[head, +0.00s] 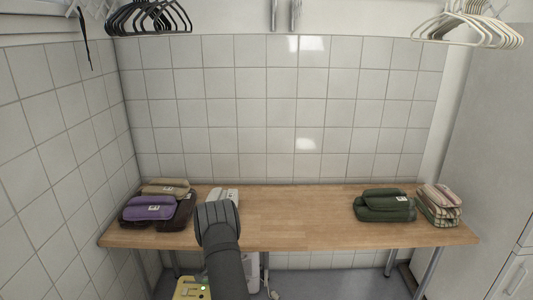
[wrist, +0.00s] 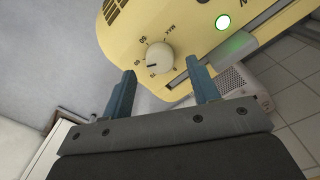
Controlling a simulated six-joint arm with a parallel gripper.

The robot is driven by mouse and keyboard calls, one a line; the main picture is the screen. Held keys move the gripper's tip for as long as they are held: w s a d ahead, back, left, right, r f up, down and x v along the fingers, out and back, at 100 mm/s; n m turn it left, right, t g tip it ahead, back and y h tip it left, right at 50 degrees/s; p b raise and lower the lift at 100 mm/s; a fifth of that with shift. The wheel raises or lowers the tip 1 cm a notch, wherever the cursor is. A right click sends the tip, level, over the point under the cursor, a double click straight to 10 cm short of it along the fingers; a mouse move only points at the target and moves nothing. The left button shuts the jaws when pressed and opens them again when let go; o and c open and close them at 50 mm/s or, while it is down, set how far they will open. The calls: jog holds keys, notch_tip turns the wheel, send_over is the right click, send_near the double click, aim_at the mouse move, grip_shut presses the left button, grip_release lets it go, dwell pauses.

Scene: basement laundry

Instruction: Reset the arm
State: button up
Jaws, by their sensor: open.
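My gripper (wrist: 163,76) shows in the wrist view with its two blue-grey fingers apart and nothing between them. In the head view my dark arm rises in front of the table's middle-left, and the fingers cannot be made out there. A cream-yellow appliance (wrist: 135,30) with a white dial (wrist: 159,57) and a lit green light fills the upper wrist view, beyond the fingertips. I cannot tell whether the fingers touch it. The appliance also shows low in the head view (head: 188,289), left of my arm.
A wooden table (head: 290,231) stands against the tiled wall. Folded purple (head: 150,207) and tan (head: 165,187) cloths lie left, green (head: 384,205) and striped (head: 440,205) ones right. A whitish object (head: 222,194) is partly behind my arm. The tabletop's middle is clear. Hangers (head: 150,17) hang above.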

jog(key=shift+f, duration=1.4)
notch_tip(320, 180, up, 18)
notch_tip(320, 180, down, 18)
jog(key=shift+f, duration=0.15)
jog(key=shift+r+n, duration=0.2)
jog(key=shift+n, duration=0.6)
jog(key=n, duration=1)
jog(key=shift+n, duration=2)
